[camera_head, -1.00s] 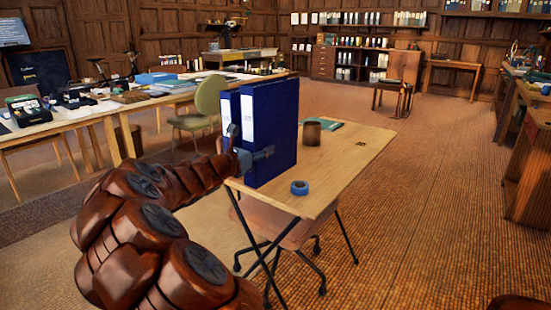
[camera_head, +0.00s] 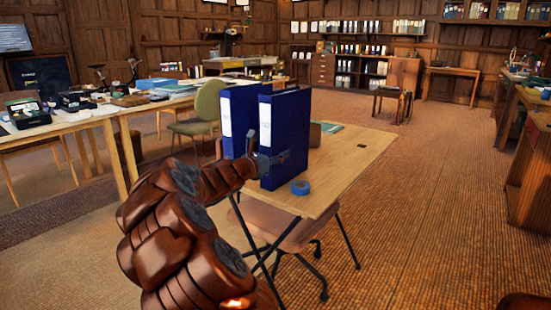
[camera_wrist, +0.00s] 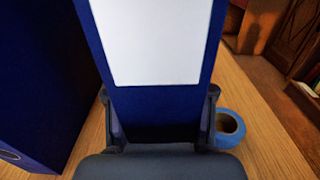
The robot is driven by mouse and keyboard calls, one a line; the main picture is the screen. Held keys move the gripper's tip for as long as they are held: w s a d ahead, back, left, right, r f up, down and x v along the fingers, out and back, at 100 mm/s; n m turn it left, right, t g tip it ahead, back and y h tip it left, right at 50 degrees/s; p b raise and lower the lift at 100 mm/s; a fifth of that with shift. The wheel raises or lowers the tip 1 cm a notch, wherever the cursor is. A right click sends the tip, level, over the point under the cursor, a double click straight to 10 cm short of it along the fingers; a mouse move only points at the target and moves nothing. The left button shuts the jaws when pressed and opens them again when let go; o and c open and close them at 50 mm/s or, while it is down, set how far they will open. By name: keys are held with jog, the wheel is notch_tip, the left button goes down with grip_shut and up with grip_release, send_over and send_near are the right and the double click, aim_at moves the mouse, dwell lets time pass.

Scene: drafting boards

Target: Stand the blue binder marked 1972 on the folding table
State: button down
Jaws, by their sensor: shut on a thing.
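My gripper (camera_head: 270,163) is shut on the near, right-hand blue binder (camera_head: 286,130), gripping low around its spine. The held binder is upright at the folding table (camera_head: 352,158); whether its base touches the top I cannot tell. In the wrist view the held binder (camera_wrist: 155,103) shows a blank-looking white label between the two fingers (camera_wrist: 160,128). A second blue binder (camera_head: 240,108) stands upright just left of it, with a gap between them; it also shows in the wrist view (camera_wrist: 40,90). No 1972 marking is legible on either.
A blue tape roll (camera_head: 300,187) lies right of the held binder, close to my gripper's right finger. A brown cup (camera_head: 314,135) and a green book (camera_head: 331,127) sit behind. A green chair (camera_head: 208,105) stands behind left.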

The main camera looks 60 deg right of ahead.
jog(key=shift+c, duration=1.2)
grip_release()
jog(key=shift+r, duration=0.1)
jog(key=p+v, duration=0.2)
jog(key=v, duration=1)
jog(key=shift+p, duration=0.35)
jog(key=shift+a, duration=0.15)
